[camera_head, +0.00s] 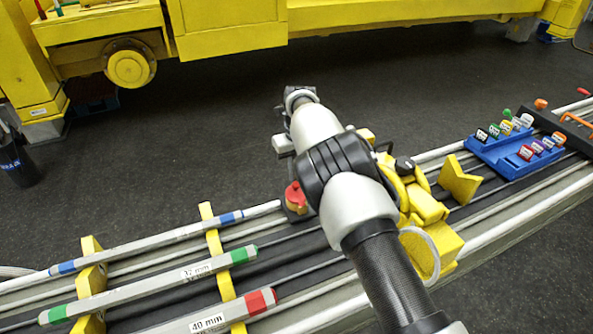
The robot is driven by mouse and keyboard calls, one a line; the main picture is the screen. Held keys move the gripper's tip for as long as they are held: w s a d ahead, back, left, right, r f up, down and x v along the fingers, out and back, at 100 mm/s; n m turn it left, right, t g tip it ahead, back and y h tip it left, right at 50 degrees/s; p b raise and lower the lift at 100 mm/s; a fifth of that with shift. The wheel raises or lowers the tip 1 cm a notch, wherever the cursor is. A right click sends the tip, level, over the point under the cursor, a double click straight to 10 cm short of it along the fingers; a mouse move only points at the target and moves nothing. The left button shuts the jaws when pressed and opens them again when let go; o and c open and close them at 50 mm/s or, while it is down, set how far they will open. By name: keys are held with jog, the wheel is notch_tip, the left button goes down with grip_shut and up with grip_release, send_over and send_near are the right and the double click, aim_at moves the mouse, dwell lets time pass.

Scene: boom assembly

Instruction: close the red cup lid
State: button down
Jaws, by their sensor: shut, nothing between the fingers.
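A small red piece (296,192), which looks like the red cup lid, shows just left of my arm. It sits on an orange-brown body over a dark base, at the far end of a long bar. It is too small and partly covered to tell whether the lid is open or closed. My arm passes close by its right side in the picture. My gripper's fingers do not show; the arm's far end is a dark joint, and pale parts stick out on both sides behind the arm.
Long bars with blue, green and red bands (150,287) lie across yellow supports (218,262) at left. Yellow equipment (425,205) with a black knob stands right of my arm. A blue tray (490,150) holds several coloured pieces. Dark floor lies beyond; a yellow machine (230,35) stands behind.

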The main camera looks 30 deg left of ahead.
jog(key=shift+w+a+f, duration=0.1)
jog(key=shift+w+f, duration=0.05)
jog(key=shift+f, duration=0.05)
dwell(0.3)
jog(key=shift+r, duration=0.15)
dwell(0.4)
notch_tip(320, 180, up, 13)
jog(key=p, duration=0.1)
send_over(296, 183)
jog(key=w+a, duration=0.1)
jog(key=w, duration=0.1)
jog(key=w+d+r+n+y+b, duration=0.15)
jog(key=d+n+b, duration=0.45)
jog(key=n, duration=0.9)
jog(key=s+n+t+b, duration=0.2)
jog(key=s+n+b, duration=0.5)
jog(key=n, duration=1.3)
jog(key=shift+y, duration=0.45)
jog(key=x, duration=1.4)
jog(key=shift+s+d+f+b, duration=0.15)
jog(key=shift+s+f+b, duration=0.05)
jog(key=shift+b, duration=0.2)
